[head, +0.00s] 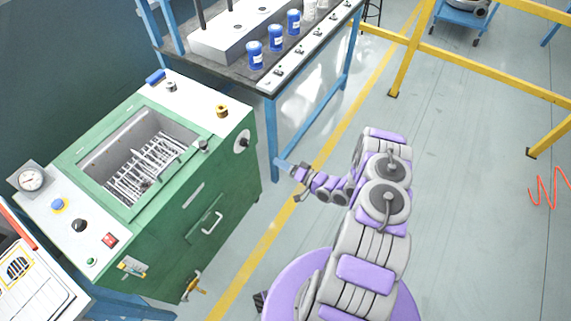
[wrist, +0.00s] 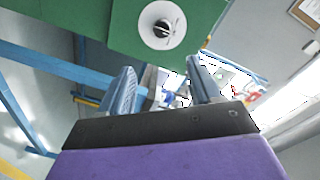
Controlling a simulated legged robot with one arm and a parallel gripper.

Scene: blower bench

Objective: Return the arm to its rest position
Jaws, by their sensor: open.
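My gripper (head: 284,167) is at the end of my purple and grey arm, in the middle of the head view. It is held in the air to the right of the green machine (head: 225,195), in front of the blue-legged bench. In the wrist view, the two blue-grey fingers of my gripper (wrist: 163,88) stand apart with nothing between them. The green machine's side with a round white disc (wrist: 161,25) shows above the fingers there. My arm is bent, with its forearm reaching left from the elbow.
The green machine holds a basin of metal rods (head: 150,165). The bench (head: 270,80) carries several blue-and-white containers (head: 275,39) and a white strip of switches. Yellow rails (head: 480,75) stand at the right. An orange coil (head: 550,188) lies on the otherwise open floor there.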

